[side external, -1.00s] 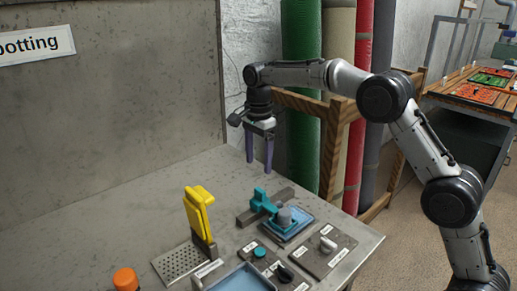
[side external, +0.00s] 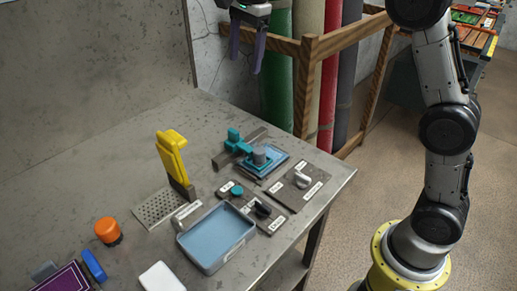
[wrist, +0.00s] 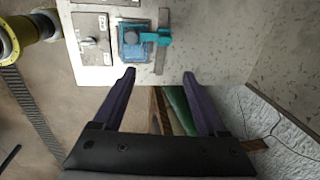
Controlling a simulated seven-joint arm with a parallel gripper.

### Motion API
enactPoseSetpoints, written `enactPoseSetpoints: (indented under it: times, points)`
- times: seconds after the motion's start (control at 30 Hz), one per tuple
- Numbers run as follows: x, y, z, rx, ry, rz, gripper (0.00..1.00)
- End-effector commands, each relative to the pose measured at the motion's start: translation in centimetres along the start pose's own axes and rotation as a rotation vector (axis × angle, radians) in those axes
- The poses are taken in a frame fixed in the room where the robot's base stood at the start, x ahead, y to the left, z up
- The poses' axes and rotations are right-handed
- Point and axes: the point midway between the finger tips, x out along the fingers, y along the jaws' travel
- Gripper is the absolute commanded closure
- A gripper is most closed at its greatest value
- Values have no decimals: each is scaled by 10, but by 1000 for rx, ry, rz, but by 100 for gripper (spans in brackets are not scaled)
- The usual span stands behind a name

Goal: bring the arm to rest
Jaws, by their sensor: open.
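My gripper (side external: 246,47) is at the top of the side external view, empty, its two purple fingers pointing down and spread apart. It hangs well above and behind the far edge of the metal table (side external: 85,172), near the rolled rugs. The wrist view shows the open fingers (wrist: 158,78) with nothing between them. The wrist view also shows the table's edge (wrist: 210,65) and the teal clamp (wrist: 152,38) beyond the fingertips. My upper wrist is cut off by the top of the side external view.
On the table are a yellow lever (side external: 171,158), an orange knob (side external: 108,231), a blue tray (side external: 216,238), the teal clamp (side external: 238,143) and a switch panel (side external: 300,187). Rolled rugs (side external: 303,85) and a wooden rack (side external: 352,40) stand behind. Open floor (side external: 345,225) lies at right.

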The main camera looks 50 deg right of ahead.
Motion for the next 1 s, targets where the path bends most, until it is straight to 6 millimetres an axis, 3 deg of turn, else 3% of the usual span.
enactPoseSetpoints:
  times: [0.03,0.2,0.33,0.47,0.67,0.8,0.9,1.0]
  points:
    - [-20,19,-2,-13,0,-28,25]
    - [-56,78,-8,-129,5,-102,25]
    - [-70,126,-11,-264,20,-159,25]
    - [-70,177,-14,-431,46,-211,25]
    - [-41,254,-18,-749,111,-274,25]
    - [-4,299,-19,-1014,169,-293,25]
    - [26,321,-20,-1216,205,-283,25]
    - [48,329,-20,-1383,220,-255,25]
